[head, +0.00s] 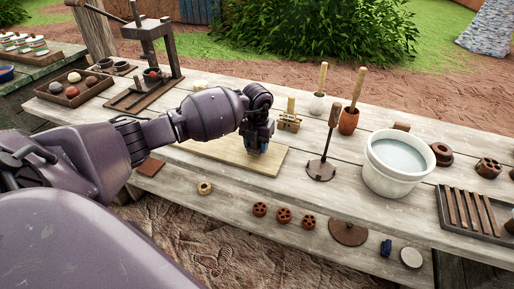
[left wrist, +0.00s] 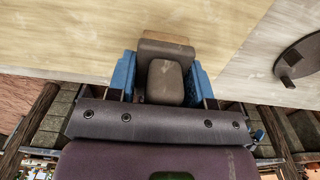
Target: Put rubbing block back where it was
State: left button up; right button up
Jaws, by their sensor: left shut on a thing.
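My left gripper (head: 257,142) is over the pale wooden board (head: 215,149) on the table, pointing down. In the left wrist view its blue fingers (left wrist: 163,82) are shut on the rubbing block (left wrist: 166,80), a grey-brown piece with a tan edge on its far side. The pale board (left wrist: 60,40) fills the view beyond it. In the head view the gripper mostly hides the block, and I cannot tell whether the block touches the board. My right gripper is not in view.
A small wooden block-like tool (head: 289,122) stands just behind the board. Several brown wheel-like discs (head: 284,215) lie on the lower shelf.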

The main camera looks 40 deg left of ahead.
pick_arm(q)
jog(key=shift+f, duration=0.7)
jog(key=shift+f, duration=0.15)
jog(key=o, duration=0.9)
